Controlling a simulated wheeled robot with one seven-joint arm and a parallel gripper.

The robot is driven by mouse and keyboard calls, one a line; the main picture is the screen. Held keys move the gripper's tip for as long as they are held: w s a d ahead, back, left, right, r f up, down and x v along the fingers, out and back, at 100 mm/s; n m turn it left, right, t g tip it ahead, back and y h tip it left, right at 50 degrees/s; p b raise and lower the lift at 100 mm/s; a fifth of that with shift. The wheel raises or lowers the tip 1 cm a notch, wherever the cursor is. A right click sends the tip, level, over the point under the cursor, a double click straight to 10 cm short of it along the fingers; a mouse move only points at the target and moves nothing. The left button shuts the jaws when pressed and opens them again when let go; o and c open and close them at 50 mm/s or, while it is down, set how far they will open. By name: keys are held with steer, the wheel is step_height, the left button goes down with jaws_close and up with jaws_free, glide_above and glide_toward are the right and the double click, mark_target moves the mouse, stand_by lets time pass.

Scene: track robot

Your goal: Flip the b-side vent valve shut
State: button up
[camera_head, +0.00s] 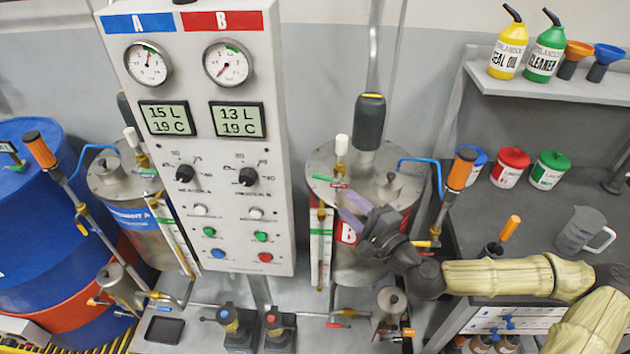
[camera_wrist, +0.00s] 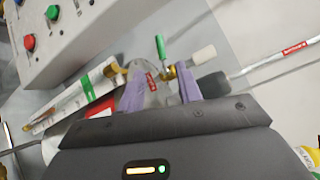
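The B tank (camera_head: 405,188) is a steel drum with a "B" label, right of the panel. On its lid stands a brass fitting with a white cap (camera_head: 341,143); a small green lever (camera_head: 322,176) and a red tag (camera_head: 338,185) are near its base. In the wrist view the green lever (camera_wrist: 161,47) sticks out from a brass fitting (camera_wrist: 169,73), with the red tag (camera_wrist: 151,81) beside it. My gripper (camera_head: 347,208) is at the tank's front upper edge. Its purple fingers (camera_wrist: 159,84) are apart, with nothing clearly held. Contact with the valve cannot be told.
The control panel (camera_head: 205,220) stands close left of my gripper. A sight tube (camera_head: 320,250) stands before the B tank, and a blue hose (camera_head: 425,161) runs at its right. An orange-handled lever (camera_head: 462,168) rises near my forearm. A bench (camera_head: 500,225) is at the right.

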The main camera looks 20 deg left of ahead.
mark_target(326, 178)
steer(key=p+x, duration=0.3)
steer(key=x, duration=1.1)
steer(key=shift+w, duration=0.15)
steer(key=shift+a, duration=0.1)
jaws_close()
